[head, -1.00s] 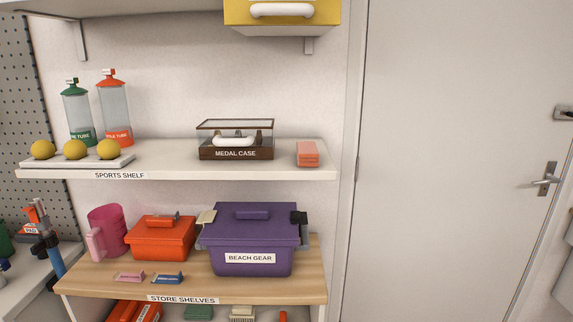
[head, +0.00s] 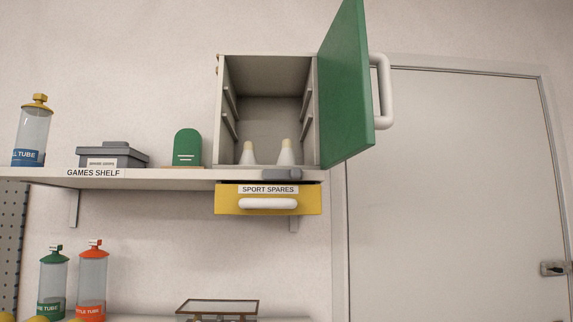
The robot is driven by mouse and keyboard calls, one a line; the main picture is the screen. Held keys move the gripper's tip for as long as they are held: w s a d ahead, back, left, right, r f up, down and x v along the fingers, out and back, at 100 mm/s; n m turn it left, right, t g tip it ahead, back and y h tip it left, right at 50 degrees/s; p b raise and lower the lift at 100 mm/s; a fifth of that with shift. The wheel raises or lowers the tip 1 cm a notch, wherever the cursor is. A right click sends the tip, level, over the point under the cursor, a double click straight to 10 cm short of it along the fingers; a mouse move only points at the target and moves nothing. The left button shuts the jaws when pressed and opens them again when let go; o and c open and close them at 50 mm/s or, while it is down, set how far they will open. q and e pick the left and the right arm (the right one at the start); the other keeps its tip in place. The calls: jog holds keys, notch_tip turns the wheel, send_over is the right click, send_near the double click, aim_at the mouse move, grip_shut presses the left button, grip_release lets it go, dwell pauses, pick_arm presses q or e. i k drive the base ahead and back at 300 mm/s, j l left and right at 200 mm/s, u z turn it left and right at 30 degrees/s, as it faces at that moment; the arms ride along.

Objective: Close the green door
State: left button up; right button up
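The green door (head: 346,82) belongs to a grey open-fronted cabinet (head: 268,78) on the upper shelf. It stands wide open, swung out to the right from the cabinet's right side, with a white handle (head: 384,92) on its right face. Inside the cabinet are two white cones with yellowish tops (head: 287,152), and short rails on the left wall. Neither of my grippers shows in the head view.
A yellow drawer (head: 267,205) labelled SPORT SPARES hangs under the games shelf (head: 130,178). A dark grey object (head: 282,175) lies at the shelf edge below the cabinet opening. A grey box (head: 112,155) and a green rounded item (head: 187,147) stand to the left. A white room door (head: 455,190) is at right.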

aim_at(349, 122)
jog(key=l+u, duration=0.25)
jog(key=l, duration=0.5)
jog(key=l+u, duration=0.25)
jog(key=l, duration=0.55)
